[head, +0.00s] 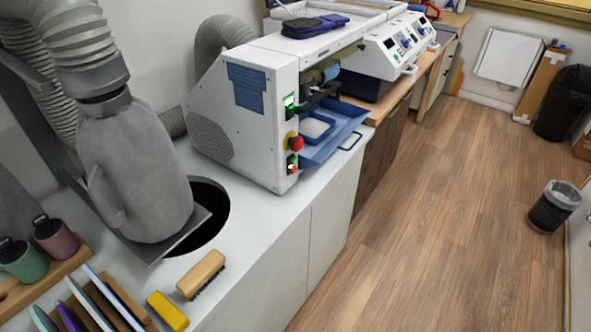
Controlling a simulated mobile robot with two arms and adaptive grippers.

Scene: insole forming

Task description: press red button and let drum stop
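A white machine (230,120) stands on the counter in the middle of the head view. On its narrow front panel is a round red button (296,143) on a yellow base. Above the button is a green switch (290,102); below it is a small switch with green and red parts (292,164). A pale roller-like part, perhaps the drum (330,72), shows partly on the machine's right side above a blue tray (335,138). I cannot tell whether it turns. Neither of my grippers is in view.
A grey hose (75,45) and grey bag-like body (135,170) stand at the left beside a dark round hole (208,205). A brush (201,273) and yellow block (167,311) lie on the front counter. The wooden floor (430,220) at right is mostly clear; a bin (553,207) stands there.

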